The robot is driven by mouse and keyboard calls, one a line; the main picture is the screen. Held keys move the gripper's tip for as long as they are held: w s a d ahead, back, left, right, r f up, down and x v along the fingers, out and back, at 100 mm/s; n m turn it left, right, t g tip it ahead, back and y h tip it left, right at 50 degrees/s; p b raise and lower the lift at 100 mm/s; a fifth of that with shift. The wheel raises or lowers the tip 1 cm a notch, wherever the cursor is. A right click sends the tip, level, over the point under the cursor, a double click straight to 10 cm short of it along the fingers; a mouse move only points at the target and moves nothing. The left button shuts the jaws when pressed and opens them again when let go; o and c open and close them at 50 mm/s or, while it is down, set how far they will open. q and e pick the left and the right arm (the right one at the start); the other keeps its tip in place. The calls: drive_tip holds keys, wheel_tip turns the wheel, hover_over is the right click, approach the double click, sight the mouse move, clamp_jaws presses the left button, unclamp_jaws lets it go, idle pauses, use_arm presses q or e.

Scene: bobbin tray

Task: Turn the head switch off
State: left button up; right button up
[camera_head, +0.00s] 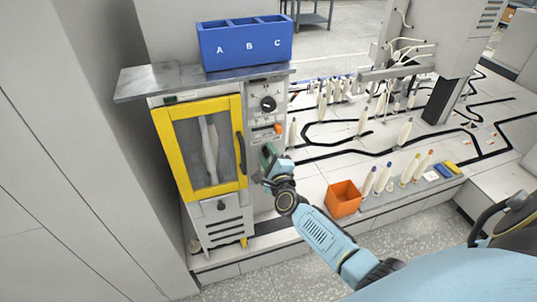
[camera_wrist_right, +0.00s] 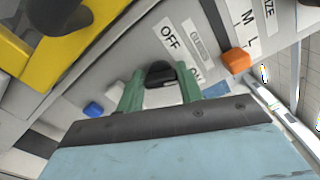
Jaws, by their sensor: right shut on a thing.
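In the head view my right gripper (camera_head: 268,156) reaches the lower part of the panel (camera_head: 263,88), right of the yellow-framed door; the knob is hidden there. The knob's exact angle is hard to tell. My left gripper is not in view.
The yellow door (camera_head: 239,106) with its dark handle is close to the left of the gripper. An orange switch (camera_wrist_right: 236,61) and a blue button (camera_wrist_right: 94,110) are near the fingers. An orange bin (camera_head: 343,204) and several bobbins stand right. A blue A-B-C tray (camera_head: 246,58) sits above.

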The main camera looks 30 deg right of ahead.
drive_tip(key=n+p, duration=0.1)
drive_tip(key=n, duration=0.5)
drive_tip(key=shift+f+n, duration=0.15)
drive_tip(key=shift+n, duration=0.15)
drive_tip(key=n+p, duration=0.1)
drive_tip(key=n, duration=0.5)
drive_tip(key=shift+f+p, duration=0.2)
drive_tip(key=shift+p, duration=0.15)
drive_tip(key=o, duration=1)
drive_tip(key=p+v, duration=0.2)
drive_tip(key=v, duration=1.1)
drive_tip(key=shift+s, duration=0.25)
